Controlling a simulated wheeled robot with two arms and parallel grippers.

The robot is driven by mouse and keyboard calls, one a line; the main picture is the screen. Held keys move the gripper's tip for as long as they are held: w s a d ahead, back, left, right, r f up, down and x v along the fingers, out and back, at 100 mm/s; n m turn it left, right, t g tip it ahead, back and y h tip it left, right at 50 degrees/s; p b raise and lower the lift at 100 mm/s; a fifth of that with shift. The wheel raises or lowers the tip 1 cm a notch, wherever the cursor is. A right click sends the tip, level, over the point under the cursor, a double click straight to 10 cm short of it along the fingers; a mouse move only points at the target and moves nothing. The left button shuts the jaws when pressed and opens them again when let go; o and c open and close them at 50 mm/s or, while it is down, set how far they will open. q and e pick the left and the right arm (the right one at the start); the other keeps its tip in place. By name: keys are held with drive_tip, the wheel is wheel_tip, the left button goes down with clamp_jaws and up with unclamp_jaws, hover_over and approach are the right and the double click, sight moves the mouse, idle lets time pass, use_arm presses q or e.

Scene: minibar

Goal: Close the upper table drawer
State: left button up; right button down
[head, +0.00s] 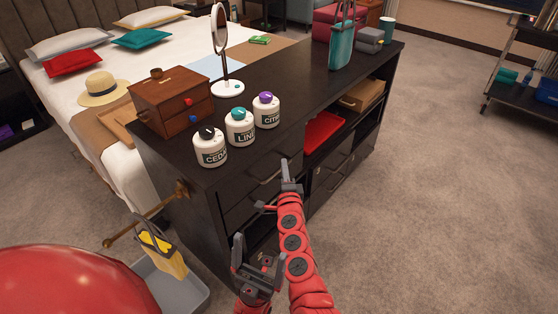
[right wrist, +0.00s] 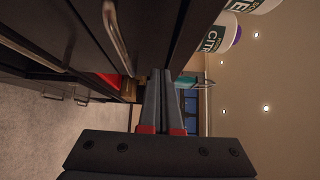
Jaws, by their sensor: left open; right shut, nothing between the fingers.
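The dark table (head: 300,90) has an upper drawer (head: 247,188) at the near end of its front, with a curved metal handle (head: 266,178). The drawer front (right wrist: 145,30) and handle (right wrist: 117,35) also fill the upper left of the right wrist view. Whether the drawer is fully flush or slightly out, I cannot tell. My right gripper (head: 289,178) is shut and empty at the drawer front, just right of the handle; its fingers show in the right wrist view (right wrist: 163,98). Contact is unclear. My left gripper (head: 258,258) is open and empty, lower, before the table's lower part.
Three labelled jars (head: 240,127), a wooden box (head: 172,103), a round mirror (head: 219,28) and a teal bag (head: 342,45) stand on the table. A red item (head: 322,131) lies on an open shelf. A grey bin (head: 180,285) is at lower left.

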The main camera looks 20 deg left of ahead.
drive_tip(key=p+v, duration=0.1)
drive_tip(key=v, duration=0.7)
drive_tip(key=shift+s+f, duration=0.25)
